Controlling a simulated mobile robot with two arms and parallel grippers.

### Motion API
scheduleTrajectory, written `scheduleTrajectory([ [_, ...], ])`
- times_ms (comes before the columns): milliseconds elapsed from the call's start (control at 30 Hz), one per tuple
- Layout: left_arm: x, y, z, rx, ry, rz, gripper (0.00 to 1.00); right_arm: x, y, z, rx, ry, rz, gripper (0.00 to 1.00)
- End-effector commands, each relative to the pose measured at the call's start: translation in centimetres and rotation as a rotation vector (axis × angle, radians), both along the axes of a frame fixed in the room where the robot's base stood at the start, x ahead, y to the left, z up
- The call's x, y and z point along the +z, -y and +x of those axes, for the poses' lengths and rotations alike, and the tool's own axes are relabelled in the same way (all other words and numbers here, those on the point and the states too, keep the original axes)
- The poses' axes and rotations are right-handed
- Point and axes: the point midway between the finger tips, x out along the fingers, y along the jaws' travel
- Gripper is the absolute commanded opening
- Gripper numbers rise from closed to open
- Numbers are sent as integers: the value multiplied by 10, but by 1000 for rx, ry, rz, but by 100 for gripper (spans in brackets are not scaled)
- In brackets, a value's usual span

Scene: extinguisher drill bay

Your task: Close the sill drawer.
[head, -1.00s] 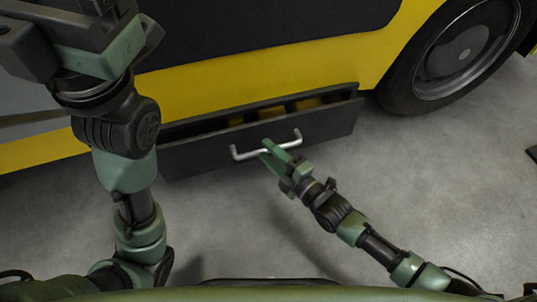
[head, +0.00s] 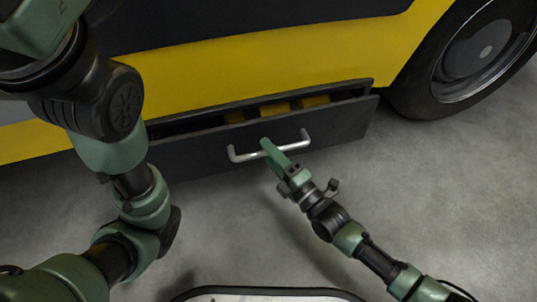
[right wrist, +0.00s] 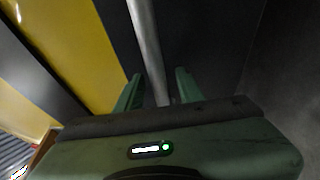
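The sill drawer (head: 340,120) is a dark grey box low on the yellow vehicle side in the head view. It stands partly open, with yellow items (head: 274,109) showing inside. Its silver bar handle (head: 241,156) is on the front panel. My right gripper (head: 268,146) is at the middle of the handle. In the right wrist view, its two green fingers (right wrist: 159,90) stand apart with the handle bar (right wrist: 146,40) between them, and gaps show beside the bar. My left arm comes down the left side of the head view; its gripper is out of frame.
The yellow and dark vehicle (head: 300,55) fills the back. A black-tyred wheel (head: 420,90) stands right of the drawer. The grey concrete floor (head: 440,190) is bare in front of the drawer.

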Motion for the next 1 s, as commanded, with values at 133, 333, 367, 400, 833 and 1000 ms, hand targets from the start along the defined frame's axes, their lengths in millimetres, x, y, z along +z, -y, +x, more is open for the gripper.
scheduleTrajectory([
  [133,-1,0,0,0,0,0,76,1,-2,2,1,0,0,38],
  [333,-1,0,0,0,1,1,76,1,-2,2,0,0,0,21],
  [367,-1,0,0,0,1,1,76,1,-2,2,0,0,0,13],
  [400,-1,0,0,0,1,1,76,1,-2,2,0,0,0,2],
  [833,-1,0,0,0,0,1,76,1,-1,2,0,-1,0,0],
  [1000,-1,0,0,0,0,1,76,0,-1,2,0,-1,0,0],
])
